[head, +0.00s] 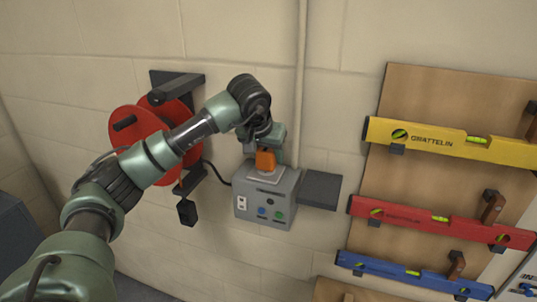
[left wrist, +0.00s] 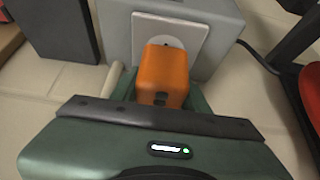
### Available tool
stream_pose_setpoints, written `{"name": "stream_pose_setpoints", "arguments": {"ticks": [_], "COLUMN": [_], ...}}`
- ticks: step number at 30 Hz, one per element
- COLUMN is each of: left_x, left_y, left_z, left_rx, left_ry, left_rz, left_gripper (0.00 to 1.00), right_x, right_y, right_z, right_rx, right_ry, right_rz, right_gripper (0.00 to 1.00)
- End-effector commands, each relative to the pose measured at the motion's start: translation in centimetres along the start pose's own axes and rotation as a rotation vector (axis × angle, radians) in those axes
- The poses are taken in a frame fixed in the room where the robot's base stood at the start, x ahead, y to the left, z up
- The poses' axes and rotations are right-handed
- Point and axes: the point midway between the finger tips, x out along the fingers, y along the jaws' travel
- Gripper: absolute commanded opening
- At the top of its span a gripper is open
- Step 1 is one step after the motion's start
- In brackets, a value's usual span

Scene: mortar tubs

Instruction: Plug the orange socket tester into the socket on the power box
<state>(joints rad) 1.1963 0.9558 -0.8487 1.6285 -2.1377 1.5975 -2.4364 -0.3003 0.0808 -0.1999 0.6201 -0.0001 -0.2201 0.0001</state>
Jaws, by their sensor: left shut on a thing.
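The orange socket tester (head: 265,160) is at the top of the grey power box (head: 262,214) in the head view. My left gripper (head: 264,153) is shut on it from above. In the left wrist view the tester (left wrist: 164,72) stands between the fingers, in front of the white socket plate (left wrist: 193,30) on the power box (left wrist: 218,50). The tester covers part of the socket. I cannot tell whether its pins are inside. My right gripper is in neither view.
A red cable reel (head: 134,140) hangs on the wall to the left, with a black plug (head: 187,212) below. A dark shelf (head: 320,190) adjoins the box's right side. Yellow (head: 450,142), red (head: 400,213) and blue (head: 400,272) levels hang on a board further right.

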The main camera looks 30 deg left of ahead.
Motion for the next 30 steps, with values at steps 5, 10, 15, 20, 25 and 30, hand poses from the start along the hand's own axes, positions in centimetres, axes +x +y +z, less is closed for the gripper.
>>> {"name": "stream_pose_setpoints", "arguments": {"ticks": [5, 10, 15, 20, 25, 30], "left_x": [0.37, 0.68, 0.98, 0.9, 0.89, 0.44], "left_y": [-0.01, -0.02, -0.02, -0.01, -0.02, -0.01], "left_z": [0.22, 0.4, 0.58, 0.53, 0.52, 0.48], "left_rx": [0.0, 0.0, 0.0, 0.0, 0.0, 0.0], "left_ry": [0.0, 0.0, -0.001, 0.0, 0.0, 0.002], "left_rz": [0.0, -0.001, -0.001, 0.0, 0.0, 0.0], "left_gripper": [0.1, 0.1, 0.1, 0.71, 0.71, 0.71], "right_x": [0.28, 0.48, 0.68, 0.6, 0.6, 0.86], "right_y": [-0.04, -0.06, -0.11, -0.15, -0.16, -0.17], "right_z": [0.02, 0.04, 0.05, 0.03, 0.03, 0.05], "right_rx": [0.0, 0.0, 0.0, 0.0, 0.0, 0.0], "right_ry": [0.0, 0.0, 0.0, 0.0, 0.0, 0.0], "right_rz": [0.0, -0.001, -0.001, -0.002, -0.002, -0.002], "right_gripper": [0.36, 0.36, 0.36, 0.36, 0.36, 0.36]}}
